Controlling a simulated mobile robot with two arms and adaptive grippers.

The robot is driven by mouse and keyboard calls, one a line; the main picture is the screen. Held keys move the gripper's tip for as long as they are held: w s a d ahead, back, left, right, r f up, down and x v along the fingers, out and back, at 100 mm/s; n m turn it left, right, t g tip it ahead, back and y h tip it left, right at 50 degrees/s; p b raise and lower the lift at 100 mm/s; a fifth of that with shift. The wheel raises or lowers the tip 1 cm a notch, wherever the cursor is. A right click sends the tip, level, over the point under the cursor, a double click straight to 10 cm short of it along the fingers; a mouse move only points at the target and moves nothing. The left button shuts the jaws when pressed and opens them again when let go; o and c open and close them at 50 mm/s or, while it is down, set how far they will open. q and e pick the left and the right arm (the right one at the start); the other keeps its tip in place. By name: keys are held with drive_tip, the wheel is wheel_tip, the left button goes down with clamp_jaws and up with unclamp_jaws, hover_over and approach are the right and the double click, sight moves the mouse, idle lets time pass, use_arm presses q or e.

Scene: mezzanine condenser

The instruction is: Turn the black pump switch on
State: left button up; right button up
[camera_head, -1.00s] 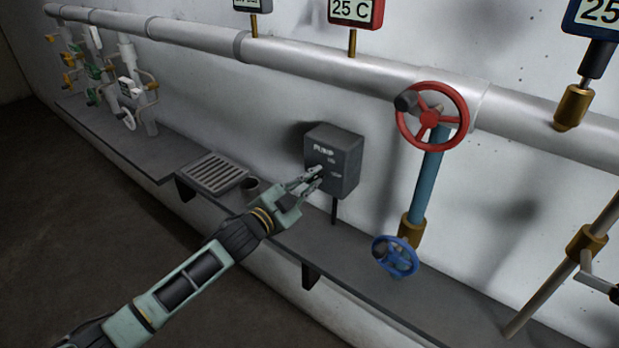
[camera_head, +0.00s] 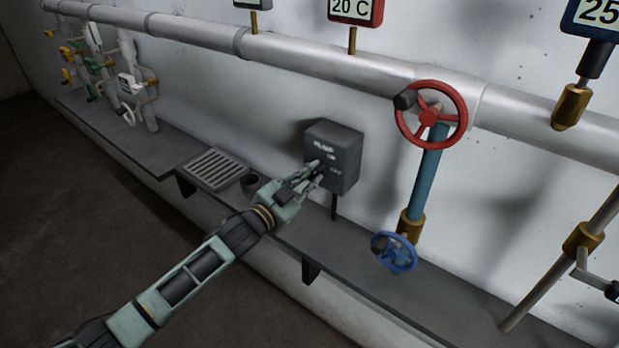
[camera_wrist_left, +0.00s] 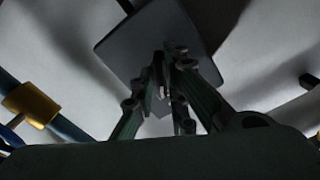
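The dark grey pump box (camera_head: 345,150) stands on a short post in front of the white wall. Its front carries white lettering that reads like PUMP, with smaller marks below. My left gripper (camera_head: 318,171) reaches from the lower left, its fingertips at the front of the box. The black switch is hidden behind the fingers or too small to make out. In the left wrist view the fingers (camera_wrist_left: 167,60) converge in front of the grey box (camera_wrist_left: 150,35), with a narrow gap between them. Whether they grip or touch the switch cannot be told. My right gripper is not in view.
A red handwheel (camera_head: 458,115) and a blue handwheel (camera_head: 396,253) are right of the box. A grey ledge (camera_head: 375,275) runs below, with a drain grate (camera_head: 212,169) at left. A thick pipe (camera_head: 330,60) runs above. A red-framed display (camera_head: 355,10) reads 20 C.

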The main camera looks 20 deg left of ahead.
use_arm(q)
drive_tip(key=o, duration=0.3)
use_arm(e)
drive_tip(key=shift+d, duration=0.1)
use_arm(q)
drive_tip(key=shift+s+a, duration=0.1)
drive_tip(key=shift+s, duration=0.05)
drive_tip(key=shift+s+a+f, duration=0.1)
drive_tip(key=shift+s, duration=0.25)
drive_tip(key=v, duration=1.1)
